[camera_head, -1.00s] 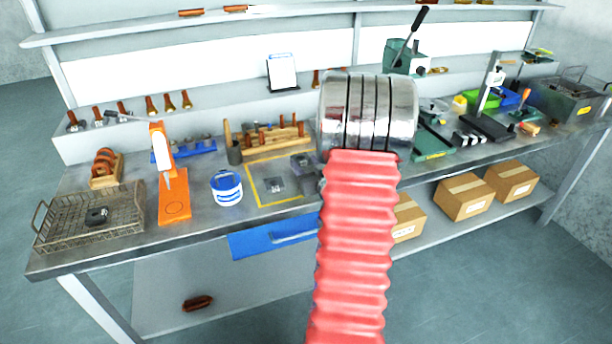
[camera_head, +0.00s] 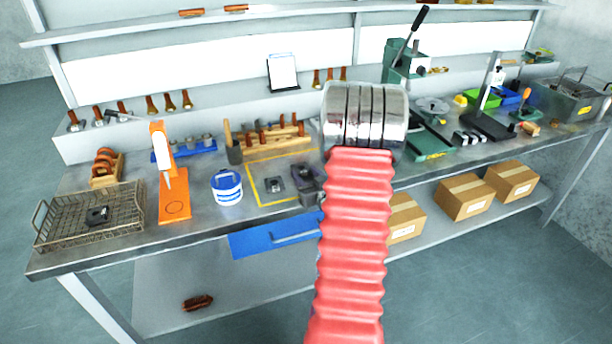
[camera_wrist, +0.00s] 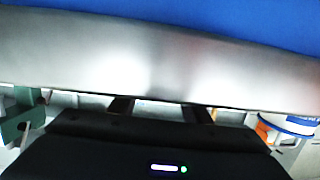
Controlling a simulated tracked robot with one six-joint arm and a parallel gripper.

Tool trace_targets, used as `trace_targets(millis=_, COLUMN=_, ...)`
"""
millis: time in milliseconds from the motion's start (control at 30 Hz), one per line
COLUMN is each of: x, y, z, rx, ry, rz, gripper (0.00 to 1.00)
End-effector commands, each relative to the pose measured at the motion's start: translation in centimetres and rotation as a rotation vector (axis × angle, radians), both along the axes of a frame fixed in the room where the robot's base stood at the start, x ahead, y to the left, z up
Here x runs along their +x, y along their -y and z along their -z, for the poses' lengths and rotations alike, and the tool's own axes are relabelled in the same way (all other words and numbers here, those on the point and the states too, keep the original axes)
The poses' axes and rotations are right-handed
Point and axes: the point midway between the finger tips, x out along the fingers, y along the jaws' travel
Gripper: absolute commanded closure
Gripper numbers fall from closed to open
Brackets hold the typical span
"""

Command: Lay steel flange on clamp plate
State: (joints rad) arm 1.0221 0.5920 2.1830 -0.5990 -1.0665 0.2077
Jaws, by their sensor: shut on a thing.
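My gripper (camera_head: 308,194) is low over the bench, just left of my silver wrist joint, at the right side of a yellow-outlined square. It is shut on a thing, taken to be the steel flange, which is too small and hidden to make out. In the wrist view my dark fingers (camera_wrist: 160,108) show past the gripper body, which hides what is below. A small grey plate with a dark centre (camera_head: 275,185) lies inside the yellow outline, left of my gripper; it may be the clamp plate. I cannot tell whether anything touches it.
A blue-and-white tub (camera_head: 227,188) and an orange stand (camera_head: 173,205) stand to the left. A wire basket (camera_head: 60,238) holds a dark part (camera_head: 97,215). A wooden tool rack (camera_head: 270,141) stands behind, a blue drawer (camera_head: 262,242) below. A green press (camera_head: 397,62) is at right.

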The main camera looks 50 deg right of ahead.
Motion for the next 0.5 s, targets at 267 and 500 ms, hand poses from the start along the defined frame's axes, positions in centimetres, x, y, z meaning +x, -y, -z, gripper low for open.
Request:
trace_targets(millis=267, x=-0.17, y=-0.16, z=0.67, rx=0.012, ry=-0.013, rz=0.002, gripper=0.38)
trace_targets(millis=500, x=-1.04, y=-0.44, z=-0.04, rx=0.014, ry=-0.013, rz=0.006, gripper=0.37)
